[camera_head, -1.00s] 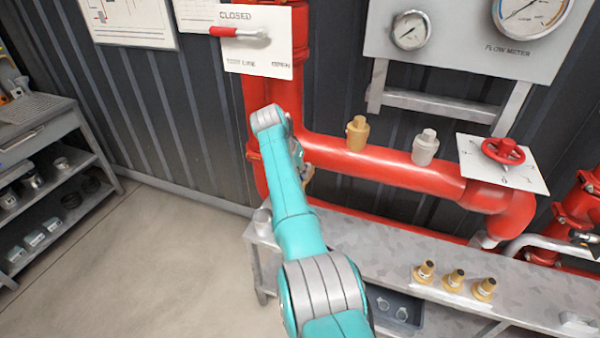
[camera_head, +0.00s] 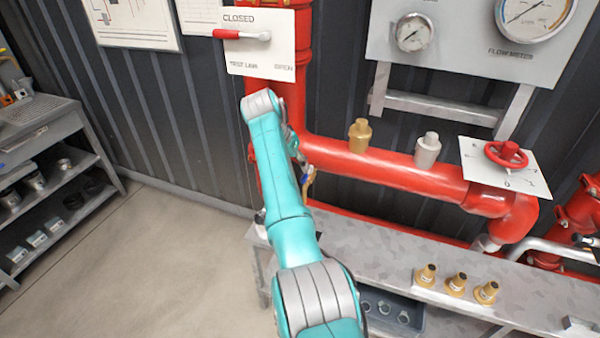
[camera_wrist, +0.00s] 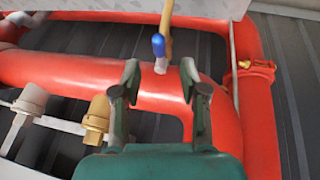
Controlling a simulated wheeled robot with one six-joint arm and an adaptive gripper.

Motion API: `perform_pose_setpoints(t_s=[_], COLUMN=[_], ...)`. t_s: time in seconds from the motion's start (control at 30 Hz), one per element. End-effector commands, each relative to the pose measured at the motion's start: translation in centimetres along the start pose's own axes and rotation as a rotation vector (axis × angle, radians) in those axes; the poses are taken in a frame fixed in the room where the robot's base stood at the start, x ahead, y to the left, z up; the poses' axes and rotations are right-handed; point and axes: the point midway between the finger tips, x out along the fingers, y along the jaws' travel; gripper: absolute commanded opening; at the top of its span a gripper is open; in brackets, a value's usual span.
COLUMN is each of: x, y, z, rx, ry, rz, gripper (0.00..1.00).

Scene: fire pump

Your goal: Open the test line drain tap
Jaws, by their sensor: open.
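A small tap with a blue handle (camera_wrist: 159,46) shows in the wrist view, with a pale metal stem below it and a brass-coloured pipe (camera_wrist: 167,22) behind it. I take it for the drain tap; no label on it is readable. My gripper (camera_wrist: 160,74) is open, its two fingers pointing toward the tap, which lies just beyond and between the fingertips. No contact is visible. In the head view my arm hides the gripper and most of the tap; part of the brass pipe (camera_head: 308,182) shows beside the arm.
A red pipe (camera_head: 385,163) runs close behind the gripper. The test line panel (camera_head: 262,56) has a red-handled lever (camera_head: 240,34) near CLOSED. A metal bench (camera_head: 390,245) holds several brass fittings. A red handwheel (camera_head: 506,155) is at right. Floor at left is clear.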

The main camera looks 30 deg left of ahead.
Motion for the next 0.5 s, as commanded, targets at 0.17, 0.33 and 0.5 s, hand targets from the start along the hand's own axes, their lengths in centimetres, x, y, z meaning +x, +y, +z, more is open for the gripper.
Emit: perform_pose_setpoints(t_s=[0.17,0.33,0.5], x=[-3.5,-5.5,-6.4], y=[-0.1,0.0,0.0], z=[0.0,0.0,0.0], rx=[0.000,0.000,0.000], ry=[0.002,0.000,0.000], rz=[-0.002,0.000,0.001], gripper=[0.43,0.43,0.43])
